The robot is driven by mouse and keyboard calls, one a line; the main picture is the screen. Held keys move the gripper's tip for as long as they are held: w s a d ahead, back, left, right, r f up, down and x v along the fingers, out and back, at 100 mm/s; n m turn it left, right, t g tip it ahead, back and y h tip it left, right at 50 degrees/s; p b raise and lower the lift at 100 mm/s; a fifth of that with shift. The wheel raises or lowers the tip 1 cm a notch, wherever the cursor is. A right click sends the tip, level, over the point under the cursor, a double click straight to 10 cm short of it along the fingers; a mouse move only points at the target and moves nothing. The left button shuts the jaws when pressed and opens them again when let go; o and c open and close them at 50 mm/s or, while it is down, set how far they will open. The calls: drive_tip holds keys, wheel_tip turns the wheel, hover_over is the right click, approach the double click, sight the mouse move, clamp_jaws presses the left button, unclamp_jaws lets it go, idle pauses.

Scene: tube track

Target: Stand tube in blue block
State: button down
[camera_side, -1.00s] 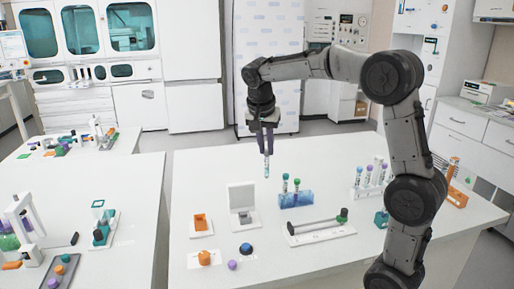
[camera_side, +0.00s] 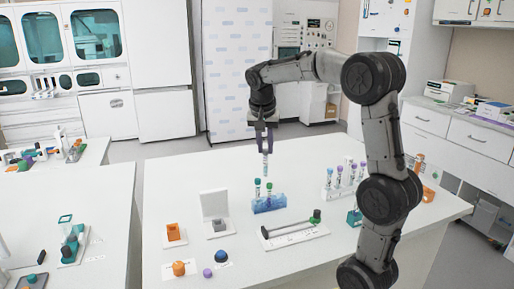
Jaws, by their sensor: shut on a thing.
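The blue block (camera_side: 276,204) is a translucent rack near the middle of the table. Two tubes with teal and green caps stand upright in it, a left one (camera_side: 257,191) and a right one (camera_side: 269,190). My gripper (camera_side: 266,148) points down and is shut on a clear tube (camera_side: 265,168) with pale blue contents. The held tube hangs about upright, its lower end a little above the caps in the picture. Whether it is directly over the block or behind it I cannot tell. The tube's top is hidden between the fingers.
A rack of several purple-capped tubes (camera_side: 341,182) stands to the right. A white tray with a grey rod (camera_side: 290,229) lies in front of the block. A white stand (camera_side: 214,208) and an orange block (camera_side: 173,233) are to the left. The table behind is clear.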

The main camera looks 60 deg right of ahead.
drive_tip(key=shift+s+d, duration=1.85)
drive_tip(key=shift+d, duration=0.6)
wheel_tip(320, 180, down, 6)
drive_tip(key=shift+f, duration=0.25)
drive_tip(key=shift+a+f, duration=0.1)
drive_tip(key=shift+f, duration=0.2)
drive_tip(key=shift+f, duration=0.25)
drive_tip(key=shift+f, duration=0.55)
drive_tip(key=shift+f, duration=0.45)
drive_tip(key=shift+f, duration=0.2)
drive_tip(key=shift+f, duration=0.35)
